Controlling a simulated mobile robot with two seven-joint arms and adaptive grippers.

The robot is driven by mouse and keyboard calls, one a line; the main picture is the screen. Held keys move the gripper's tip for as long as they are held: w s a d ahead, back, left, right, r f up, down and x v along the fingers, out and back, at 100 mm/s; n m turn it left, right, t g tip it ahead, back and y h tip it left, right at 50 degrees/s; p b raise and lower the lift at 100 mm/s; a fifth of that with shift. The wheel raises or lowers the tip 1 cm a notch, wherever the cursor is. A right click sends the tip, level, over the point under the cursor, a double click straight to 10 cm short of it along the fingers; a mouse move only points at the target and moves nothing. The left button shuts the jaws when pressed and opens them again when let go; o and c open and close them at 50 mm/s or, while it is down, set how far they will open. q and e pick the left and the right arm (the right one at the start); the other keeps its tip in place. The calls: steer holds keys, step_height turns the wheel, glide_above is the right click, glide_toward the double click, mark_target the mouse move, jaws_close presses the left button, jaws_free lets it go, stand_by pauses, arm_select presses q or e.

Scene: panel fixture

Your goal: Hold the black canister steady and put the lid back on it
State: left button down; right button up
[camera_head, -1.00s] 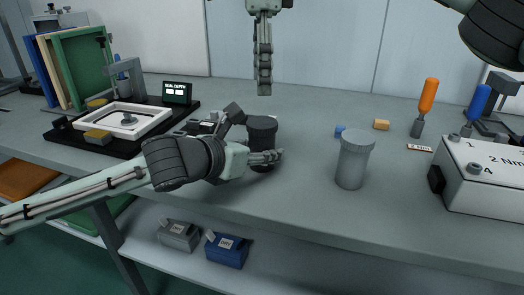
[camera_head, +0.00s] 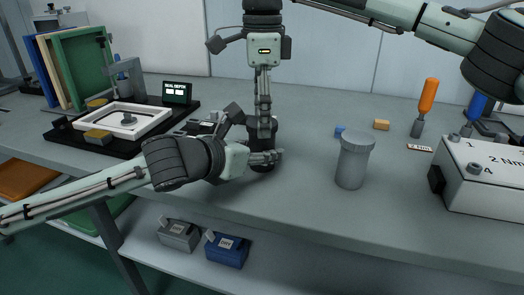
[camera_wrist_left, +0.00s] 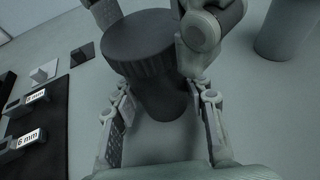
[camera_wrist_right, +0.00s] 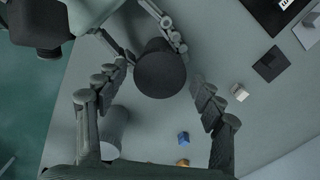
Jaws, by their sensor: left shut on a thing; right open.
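The black canister (camera_head: 263,167) stands upright on the bench. My left gripper (camera_head: 268,157) is shut around its body from the left. The ribbed black lid (camera_wrist_left: 138,42) sits on top of the canister in the left wrist view; how tightly it sits cannot be told. My right gripper (camera_head: 264,128) points straight down over the canister. In the right wrist view its open fingers stand on both sides of the round lid top (camera_wrist_right: 160,70), with gaps visible. In the head view the lid is largely hidden behind the right fingers.
A grey lidded canister (camera_head: 352,165) stands to the right. A torque box (camera_head: 485,178) and an orange screwdriver (camera_head: 427,100) are far right. A black tray (camera_head: 65,136) with a white frame is left.

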steer(key=c, duration=1.2)
steer(key=m, duration=0.8)
steer(key=o, duration=1.4)
steer(key=shift+c, duration=0.2)
step_height(320, 180, up, 12)
